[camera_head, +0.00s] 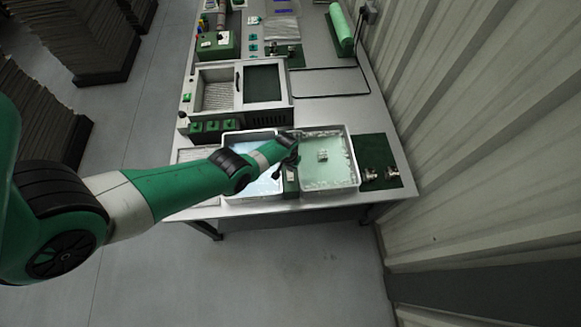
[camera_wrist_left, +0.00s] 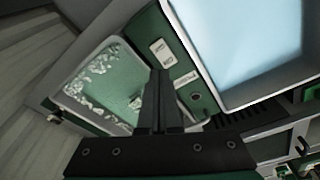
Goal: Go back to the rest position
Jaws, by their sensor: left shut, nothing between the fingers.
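My left gripper (camera_head: 291,150) is above the divider between two white trays at the front of the bench. It is shut and empty; its closed fingers show in the left wrist view (camera_wrist_left: 158,100). My left arm comes in from the left and covers much of the left tray (camera_head: 230,136), which has a pale blue inside. The right tray (camera_head: 345,129) has a pale green inside with white bits along its edges and a small light object (camera_head: 322,156) in it. My right gripper is not in view.
A machine with an open compartment (camera_head: 217,96) and a dark green panel stands behind the trays. A dark green mat (camera_head: 376,152) with small metal parts lies right of them. A corrugated wall (camera_head: 480,130) runs along the right. Stacked sheets (camera_head: 80,35) stand at the far left.

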